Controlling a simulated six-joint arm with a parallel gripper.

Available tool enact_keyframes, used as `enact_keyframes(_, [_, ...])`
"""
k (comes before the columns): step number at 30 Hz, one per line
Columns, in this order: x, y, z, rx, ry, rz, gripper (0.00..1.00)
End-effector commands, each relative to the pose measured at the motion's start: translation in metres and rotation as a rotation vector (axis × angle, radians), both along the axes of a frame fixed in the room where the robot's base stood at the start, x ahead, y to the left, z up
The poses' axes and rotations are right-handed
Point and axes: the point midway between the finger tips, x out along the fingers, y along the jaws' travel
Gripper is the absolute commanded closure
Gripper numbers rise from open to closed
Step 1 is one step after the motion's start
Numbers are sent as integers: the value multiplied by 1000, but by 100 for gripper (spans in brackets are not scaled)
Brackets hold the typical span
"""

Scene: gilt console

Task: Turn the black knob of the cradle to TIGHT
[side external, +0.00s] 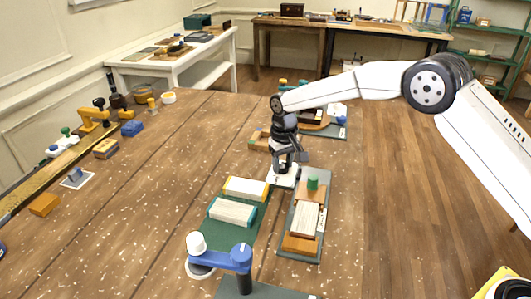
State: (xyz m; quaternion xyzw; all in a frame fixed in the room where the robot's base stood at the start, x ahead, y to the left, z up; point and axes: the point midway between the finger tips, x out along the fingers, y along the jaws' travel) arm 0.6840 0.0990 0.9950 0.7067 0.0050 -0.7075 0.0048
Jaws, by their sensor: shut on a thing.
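My gripper (287,169) points down over a small white base (283,182) at the middle right of the table. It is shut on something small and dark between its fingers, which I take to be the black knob. The fingers hide most of it, and I cannot read its setting or any TIGHT mark. Just in front and to the right is a long grey-green cradle board (284,253) with a green knob (313,184) at its far end. A pale book block (305,219) and an orange-brown wooden block (299,244) lie on it.
Two book blocks, one yellow-edged (246,189) and one teal-edged (232,212), lie on a green mat (222,240) to the left. A blue device with a white knob (238,258) stands in front. Several tools line the left edge. The table's middle left is clear.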

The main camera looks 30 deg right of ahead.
Motion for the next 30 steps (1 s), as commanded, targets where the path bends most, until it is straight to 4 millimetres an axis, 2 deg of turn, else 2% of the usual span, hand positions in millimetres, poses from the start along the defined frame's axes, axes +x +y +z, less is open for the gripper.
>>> enact_keyframes(12, [2,0,2,2,-7,-252,100])
enact_keyframes(29, [2,0,2,2,-8,-294,100])
enact_keyframes(30, [2,0,2,2,-8,-293,42])
